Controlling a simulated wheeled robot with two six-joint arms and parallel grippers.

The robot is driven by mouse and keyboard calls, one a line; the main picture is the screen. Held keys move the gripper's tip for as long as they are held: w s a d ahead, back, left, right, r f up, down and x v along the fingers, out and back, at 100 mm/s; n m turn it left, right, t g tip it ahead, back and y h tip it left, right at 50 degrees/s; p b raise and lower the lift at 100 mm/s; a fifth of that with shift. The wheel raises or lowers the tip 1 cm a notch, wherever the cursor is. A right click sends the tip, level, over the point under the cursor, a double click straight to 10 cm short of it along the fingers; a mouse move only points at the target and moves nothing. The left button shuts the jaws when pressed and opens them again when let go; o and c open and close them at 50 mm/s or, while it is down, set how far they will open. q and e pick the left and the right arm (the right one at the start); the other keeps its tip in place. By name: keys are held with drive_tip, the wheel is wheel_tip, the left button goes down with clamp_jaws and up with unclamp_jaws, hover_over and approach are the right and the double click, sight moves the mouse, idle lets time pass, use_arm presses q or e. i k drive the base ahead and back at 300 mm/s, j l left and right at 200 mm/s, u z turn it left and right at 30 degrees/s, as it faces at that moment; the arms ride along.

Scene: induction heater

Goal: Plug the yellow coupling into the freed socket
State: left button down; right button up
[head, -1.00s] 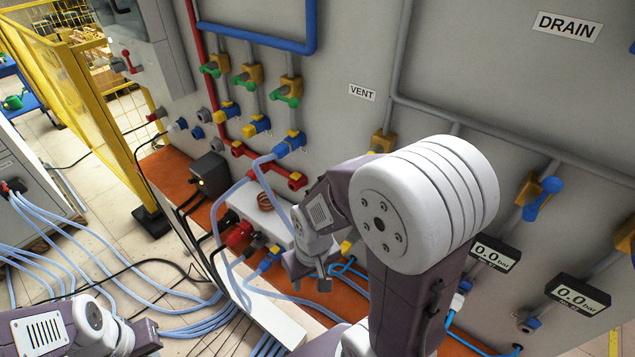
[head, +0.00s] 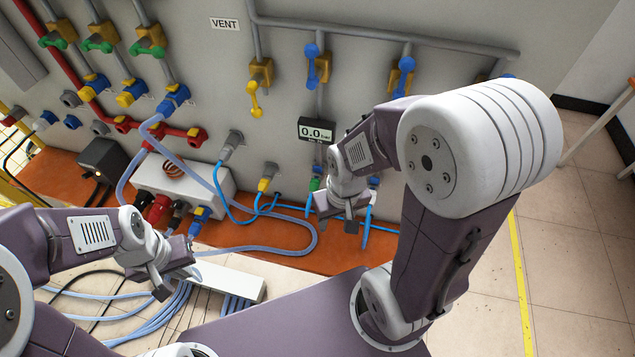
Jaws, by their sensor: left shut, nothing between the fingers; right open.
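The yellow coupling (head: 264,184) is at the lower wall in the head view, with a blue hose below it. It appears to be on a grey wall fitting (head: 270,168); how firmly it is seated cannot be told. A green coupling (head: 315,184) sits below the gauge, just left of my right gripper (head: 340,218). My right gripper is open, pointing down in front of the lower row, right of the yellow coupling. It partly hides the fittings behind it. My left gripper (head: 174,284) is shut and empty, low at the left. I cannot make out a free socket.
A white heater box (head: 215,184) with a copper coil stands on the orange ledge (head: 290,254). Above it hangs a grey coupling (head: 231,143) on a blue hose. A pressure gauge (head: 318,130) is on the wall. Loose hoses cross the ledge and floor.

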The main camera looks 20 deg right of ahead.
sight(263, 187)
drive_tip(key=z, duration=1.95)
drive_tip(key=u, duration=1.8)
drive_tip(key=i+j+z, duration=0.3)
drive_tip(key=j+z, duration=0.15)
